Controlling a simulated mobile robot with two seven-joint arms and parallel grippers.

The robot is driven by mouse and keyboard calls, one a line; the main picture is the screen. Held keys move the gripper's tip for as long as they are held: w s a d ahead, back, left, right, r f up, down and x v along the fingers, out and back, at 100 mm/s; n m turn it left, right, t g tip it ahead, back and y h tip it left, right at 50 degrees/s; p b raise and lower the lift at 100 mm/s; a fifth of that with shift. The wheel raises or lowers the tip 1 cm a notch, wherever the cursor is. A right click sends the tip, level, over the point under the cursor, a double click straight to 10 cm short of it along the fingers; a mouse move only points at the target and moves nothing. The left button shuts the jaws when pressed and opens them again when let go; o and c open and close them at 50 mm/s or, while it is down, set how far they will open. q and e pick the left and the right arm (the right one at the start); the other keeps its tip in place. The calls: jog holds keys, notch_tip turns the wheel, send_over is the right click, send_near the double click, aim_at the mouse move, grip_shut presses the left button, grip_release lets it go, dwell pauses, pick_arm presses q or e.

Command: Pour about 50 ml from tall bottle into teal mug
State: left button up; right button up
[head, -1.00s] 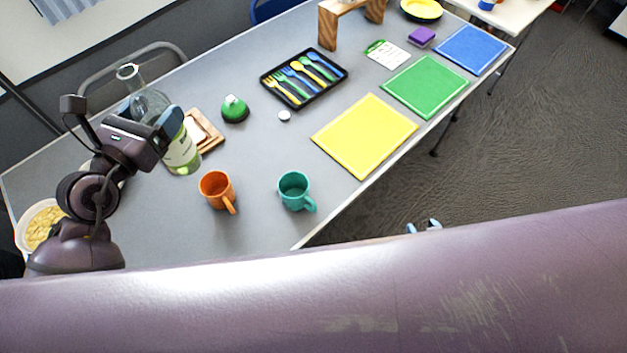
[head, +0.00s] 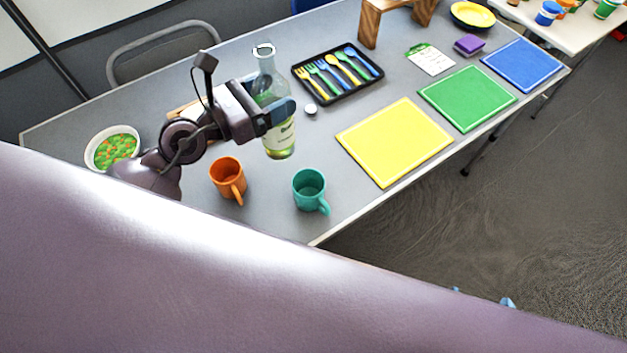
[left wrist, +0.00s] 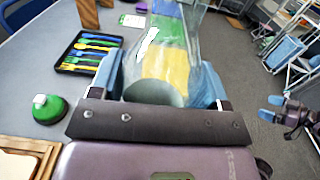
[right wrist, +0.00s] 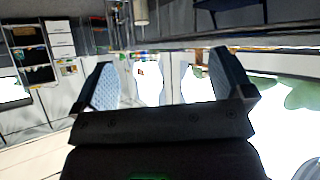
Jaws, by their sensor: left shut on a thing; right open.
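The tall bottle (head: 281,141) is clear glass with a pale label. It stands roughly upright in my left gripper (head: 272,112), behind the teal mug in the head view. The left wrist view shows the fingers closed on both sides of the bottle (left wrist: 165,55). I cannot tell whether its base clears the table. The teal mug (head: 309,189) stands upright on the table's near side, its handle toward lower right. My right gripper (head: 482,297) shows only as blue fingertips past my own arm, over the floor. The right wrist view shows it open and empty (right wrist: 167,80).
An orange mug (head: 228,178) stands left of the teal mug. A food bowl (head: 90,157) is far left. A green bell-like object (left wrist: 48,109) shows in the left wrist view.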

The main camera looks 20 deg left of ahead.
pick_arm(q)
jog(key=shift+m+g+h, duration=0.4)
jog(key=shift+h, duration=0.1)
jog(key=f+b, duration=0.1)
jog(key=f, duration=0.1)
jog(key=f+b, duration=0.2)
jog(key=f, duration=0.1)
jog(key=a+f+b, duration=0.1)
jog(key=f, duration=0.2)
jog(key=shift+f, duration=0.2)
jog(key=shift+a+f+b, duration=0.1)
jog(key=shift+f+b, duration=0.2)
jog(key=shift+b, duration=0.1)
pick_arm(e)
jog(key=f, duration=0.4)
jog(key=shift+w+a+f, duration=0.2)
jog(key=shift+w, duration=0.2)
jog(key=shift+s, duration=0.1)
